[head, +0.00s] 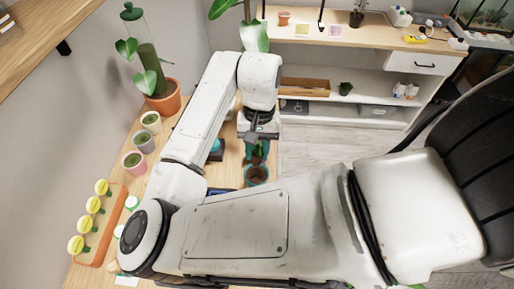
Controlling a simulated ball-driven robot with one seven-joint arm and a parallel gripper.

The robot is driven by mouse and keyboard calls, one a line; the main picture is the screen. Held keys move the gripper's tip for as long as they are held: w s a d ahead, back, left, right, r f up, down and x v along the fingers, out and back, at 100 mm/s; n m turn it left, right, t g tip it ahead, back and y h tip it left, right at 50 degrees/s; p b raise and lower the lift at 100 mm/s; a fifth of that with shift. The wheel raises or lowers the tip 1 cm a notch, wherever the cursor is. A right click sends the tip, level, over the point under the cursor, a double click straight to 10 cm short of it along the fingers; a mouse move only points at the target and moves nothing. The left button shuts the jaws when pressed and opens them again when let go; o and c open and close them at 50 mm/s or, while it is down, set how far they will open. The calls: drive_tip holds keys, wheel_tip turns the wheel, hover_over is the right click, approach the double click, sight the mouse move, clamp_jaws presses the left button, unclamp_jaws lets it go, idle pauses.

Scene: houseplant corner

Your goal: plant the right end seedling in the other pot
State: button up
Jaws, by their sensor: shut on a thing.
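My gripper (260,143) points down at the right part of the wooden table, with its fingers shut on a small seedling (257,157) with green leaves and a brown root end. The seedling is just above a blue-grey pot (257,177) with dark soil inside. I cannot tell whether its root end touches the soil. A pink pot (134,163), a grey pot (144,142) and a white pot (151,122), each with green inside, stand in a row at the left of the table. My arm hides much of the table's middle.
An orange tray (113,226) with several yellow round pieces lies at the left edge. A large plant in a terracotta pot (168,99) stands at the back left. A blue item (216,150) sits left of my gripper. A shelf unit (340,55) stands behind; the floor between is clear.

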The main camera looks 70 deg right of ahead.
drive_tip(key=shift+a+f+b, duration=0.1)
drive_tip(key=shift+f+b, duration=0.75)
drive_tip(key=shift+f, duration=0.1)
wheel_tip(320, 180, down, 4)
drive_tip(key=b, duration=0.3)
drive_tip(key=shift+r, duration=0.3)
drive_tip(key=shift+s+p, duration=0.1)
drive_tip(key=shift+p, duration=0.25)
drive_tip(key=shift+f+b, duration=0.75)
drive_tip(key=shift+f, duration=0.5)
idle(0.5)
idle(0.3)
drive_tip(key=o, duration=1.1)
drive_tip(key=shift+o, duration=0.3)
